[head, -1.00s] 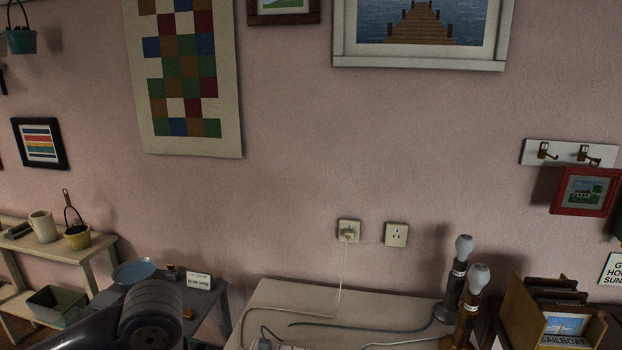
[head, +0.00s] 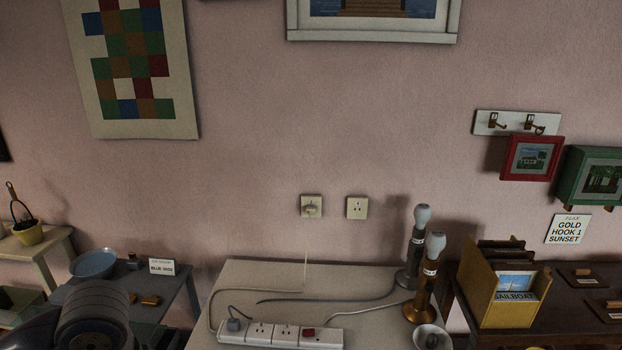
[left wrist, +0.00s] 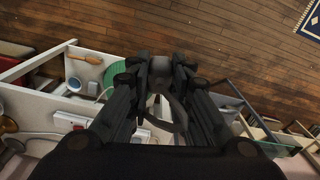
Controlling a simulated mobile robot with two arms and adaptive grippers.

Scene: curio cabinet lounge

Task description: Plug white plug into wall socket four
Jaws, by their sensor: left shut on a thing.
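Two square wall sockets are on the pink wall in the head view. The left socket (head: 304,200) has a pale plug (head: 311,209) in it, with a thin pale cord below. The right socket (head: 357,207) is empty. I can read no number on either. In the head view only part of my left arm shows at the lower left. My right gripper is in neither view.
A white power strip (head: 280,334) with a grey plug (head: 234,325) lies on the pale table (head: 262,272). Two lamps (head: 414,248) (head: 427,285) stand at its right. A blue bowl (head: 93,263) is on the grey table to the left. The wall around the sockets is clear.

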